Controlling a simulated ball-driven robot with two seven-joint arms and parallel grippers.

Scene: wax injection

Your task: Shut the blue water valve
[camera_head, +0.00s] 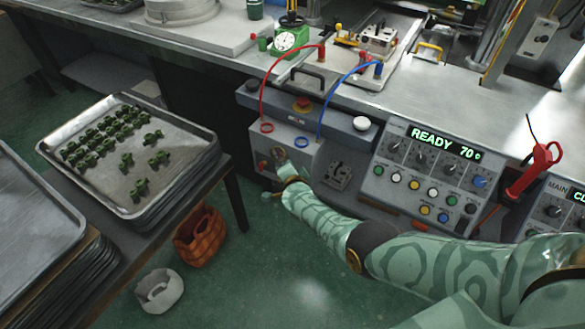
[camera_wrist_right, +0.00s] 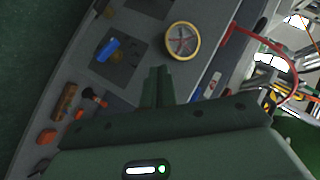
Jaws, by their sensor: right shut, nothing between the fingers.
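A small blue lever handle (camera_wrist_right: 107,50), which looks like the blue water valve, sits on a dark square plate in the right wrist view. It lies at a slant, with a brass-coloured fitting beside it. I cannot make out this handle in the head view. My right gripper (camera_wrist_right: 156,78) is shut and empty, its fingertips to the right of the handle and apart from it in the wrist view. In the head view the right gripper (camera_head: 282,164) is at the front of the grey machine. My left gripper is not in view.
A round gauge (camera_wrist_right: 183,42) sits close to the fingertips. A red hose (camera_head: 264,88) and a blue hose (camera_head: 333,90) arch above the machine front. A control panel (camera_head: 425,175) reading READY 70 stands to the right. A tray (camera_head: 190,172) with green parts is left.

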